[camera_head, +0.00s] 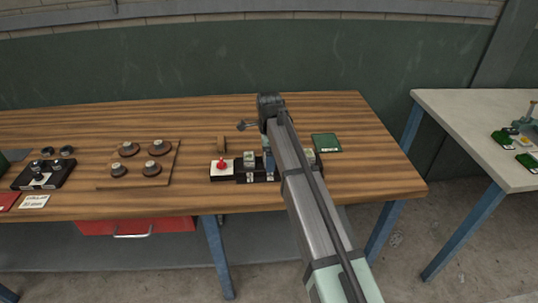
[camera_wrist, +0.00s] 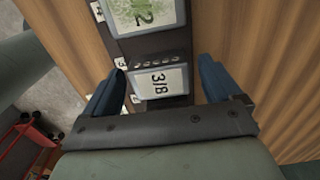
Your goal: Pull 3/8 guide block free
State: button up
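My gripper (camera_wrist: 158,88) is open, with one blue finger on each side of the block. A gap shows on the right side; on the left the finger is close, and I cannot tell if it touches. In the head view my arm hides most of the rail's right part, and I cannot make out the 3/8 block there.
A red knob (camera_head: 222,163) stands at the rail's left end. A green card (camera_head: 326,142) lies to the right. A board with several round brown pieces (camera_head: 106,181) lies left on the wooden bench (camera_head: 380,150).

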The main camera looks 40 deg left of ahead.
jog(key=c, duration=1.1)
jog(key=o, duration=0.6)
jog(key=shift+c, duration=0.2)
jog(key=c, duration=0.5)
jog(key=shift+r, duration=1.25)
jog(key=shift+r, duration=2.45)
